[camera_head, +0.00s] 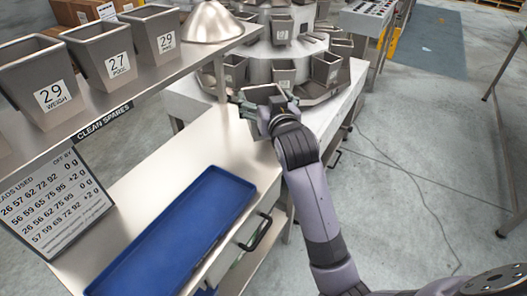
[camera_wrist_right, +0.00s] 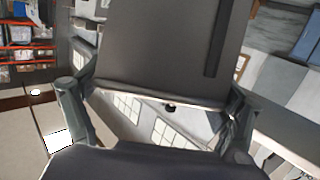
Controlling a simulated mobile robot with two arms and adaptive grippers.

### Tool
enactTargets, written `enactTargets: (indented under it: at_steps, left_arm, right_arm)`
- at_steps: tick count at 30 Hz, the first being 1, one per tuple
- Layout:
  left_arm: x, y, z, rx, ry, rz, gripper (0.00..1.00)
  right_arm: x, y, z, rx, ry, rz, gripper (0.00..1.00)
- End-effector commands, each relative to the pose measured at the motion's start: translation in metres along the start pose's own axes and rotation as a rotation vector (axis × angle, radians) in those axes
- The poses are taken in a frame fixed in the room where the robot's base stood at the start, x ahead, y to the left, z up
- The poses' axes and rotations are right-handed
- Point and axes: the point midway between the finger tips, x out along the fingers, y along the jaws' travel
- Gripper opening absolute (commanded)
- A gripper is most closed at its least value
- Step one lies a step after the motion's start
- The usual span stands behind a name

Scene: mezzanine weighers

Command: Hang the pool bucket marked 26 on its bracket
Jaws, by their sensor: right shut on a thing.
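My right gripper (camera_head: 268,108) is shut on a grey metal bucket (camera_head: 262,92) in front of the multihead weigher (camera_head: 258,70). In the right wrist view the bucket's plain grey wall (camera_wrist_right: 155,45) stands between the two fingers of the gripper (camera_wrist_right: 155,108). No number shows on the held bucket, so I cannot tell whether it is the one marked 26. Its bracket cannot be picked out. Whether the bucket touches the weigher is unclear. My left gripper is not in view.
A shelf marked clean spares (camera_head: 160,82) holds buckets, including one marked 27 POOL (camera_head: 118,64). A blue tray (camera_head: 190,225) lies on the bench (camera_head: 140,190). Other buckets (camera_head: 326,68) hang around the weigher. A sign (camera_head: 55,203) stands at left. Floor at right is mostly clear, with a cable.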

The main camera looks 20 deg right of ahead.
Motion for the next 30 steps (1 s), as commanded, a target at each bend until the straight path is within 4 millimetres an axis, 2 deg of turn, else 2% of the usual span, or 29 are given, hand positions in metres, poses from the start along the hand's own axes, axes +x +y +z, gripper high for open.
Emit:
enactTargets:
  at_steps: [1, 4, 7, 10, 14, 24, 30]
  left_arm:
    - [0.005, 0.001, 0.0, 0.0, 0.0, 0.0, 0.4]
    - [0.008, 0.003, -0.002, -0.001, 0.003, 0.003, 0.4]
    - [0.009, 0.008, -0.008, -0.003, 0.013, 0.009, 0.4]
    - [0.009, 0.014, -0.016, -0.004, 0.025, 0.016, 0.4]
    - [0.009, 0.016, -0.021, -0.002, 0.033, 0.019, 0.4]
    - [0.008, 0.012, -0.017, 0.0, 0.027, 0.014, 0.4]
    - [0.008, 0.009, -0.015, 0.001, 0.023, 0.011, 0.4]
  right_arm:
    - [0.008, 0.001, -0.017, 0.004, 0.012, 0.003, 0.42]
    - [0.018, 0.001, -0.037, 0.009, 0.009, 0.004, 0.42]
    - [0.023, 0.002, -0.049, 0.012, 0.005, 0.005, 0.42]
    - [0.026, 0.002, -0.048, 0.013, 0.0, 0.006, 0.42]
    - [0.029, 0.002, -0.023, 0.012, -0.006, 0.006, 0.42]
    - [0.042, 0.001, 0.064, 0.012, -0.004, 0.005, 0.42]
    - [0.047, 0.001, 0.095, 0.013, 0.001, 0.005, 0.42]
